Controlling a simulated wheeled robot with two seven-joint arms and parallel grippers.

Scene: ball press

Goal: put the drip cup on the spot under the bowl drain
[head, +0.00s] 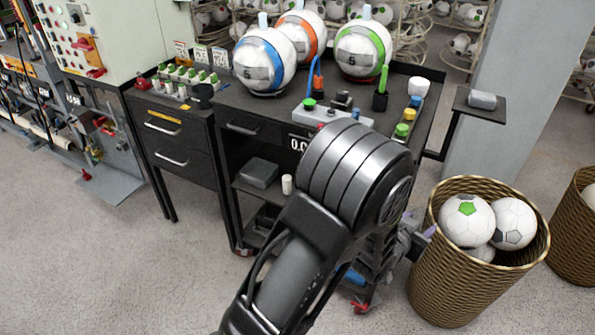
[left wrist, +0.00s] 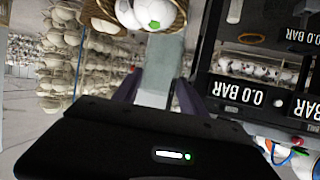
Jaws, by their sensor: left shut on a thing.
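My left arm reaches in from the bottom of the head view, and its large dark wrist covers part of the cart. My left gripper (head: 422,230) is low beside the cart's right side, near a wicker basket. In the left wrist view its two purplish fingers (left wrist: 158,92) flank a pale grey piece, and they are shut on it. I cannot make out whether this is the drip cup. A white cup-like piece (head: 418,88) stands at the cart top's right end. A small white cylinder (head: 287,184) stands on the lower shelf. I cannot identify the bowl drain or the spot under it.
The black cart (head: 233,103) carries several ball units and a control box (head: 325,118). The wicker basket (head: 440,270) holds soccer balls close to my gripper. A side shelf (head: 470,98) juts out right of the cart. Floor is clear at front left.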

